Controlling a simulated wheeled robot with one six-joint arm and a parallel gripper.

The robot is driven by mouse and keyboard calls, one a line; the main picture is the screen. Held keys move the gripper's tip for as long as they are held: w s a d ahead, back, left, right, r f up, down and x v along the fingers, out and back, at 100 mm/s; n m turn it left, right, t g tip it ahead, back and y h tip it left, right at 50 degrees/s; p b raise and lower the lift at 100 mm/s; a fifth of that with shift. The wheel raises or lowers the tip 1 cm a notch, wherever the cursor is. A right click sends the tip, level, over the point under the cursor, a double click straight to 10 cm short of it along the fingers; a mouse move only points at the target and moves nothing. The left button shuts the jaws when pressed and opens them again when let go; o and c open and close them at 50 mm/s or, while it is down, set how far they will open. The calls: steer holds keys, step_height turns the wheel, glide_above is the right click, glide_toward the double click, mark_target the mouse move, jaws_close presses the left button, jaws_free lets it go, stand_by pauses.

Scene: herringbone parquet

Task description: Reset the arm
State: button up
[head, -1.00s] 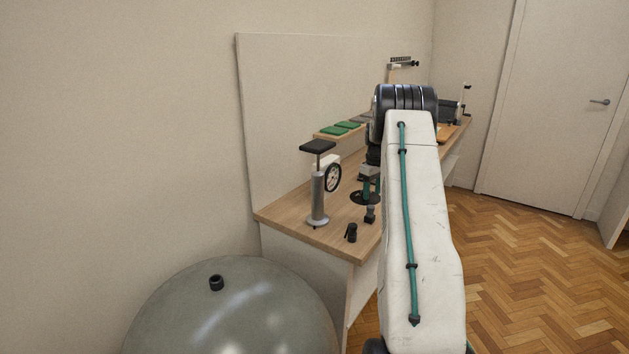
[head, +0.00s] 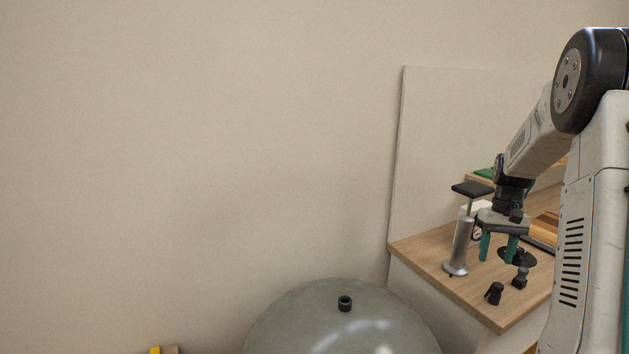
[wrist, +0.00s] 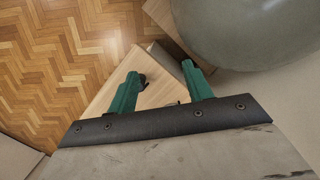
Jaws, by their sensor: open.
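My gripper (head: 498,248) is at the right of the head view, pointing down over the wooden bench (head: 425,252). Its two green fingers are apart with nothing between them. In the wrist view my gripper (wrist: 162,86) also shows open, above the bench corner. My arm folds down to it from the black joint at the upper right. The silver stand with a black top (head: 461,240) is just left of my gripper in the head view. I cannot tell whether they touch.
A small black item (head: 494,293) and a black disc on a stand (head: 518,257) are on the bench near its front. A large grey-green rounded vessel (head: 300,325) stands left of the bench. Parquet floor (wrist: 60,60) is clear at left in the wrist view.

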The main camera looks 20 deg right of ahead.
steer(key=s+a+r, duration=0.4)
steer(key=a, duration=0.5)
steer(key=s+a+r, duration=0.4)
steer(key=a, duration=0.5)
steer(key=s+a+r+n+t, duration=0.1)
steer(key=s+a+r+n, duration=0.1)
steer(key=s+a, duration=0.6)
steer(key=s+a+r+n+t+h, duration=0.1)
steer(key=s+a+r+n+t, duration=0.1)
steer(key=s+a, duration=0.5)
steer(key=shift+s+a+n+h, duration=0.3)
steer(key=shift+s+a, duration=0.1)
steer(key=shift+a, duration=1)
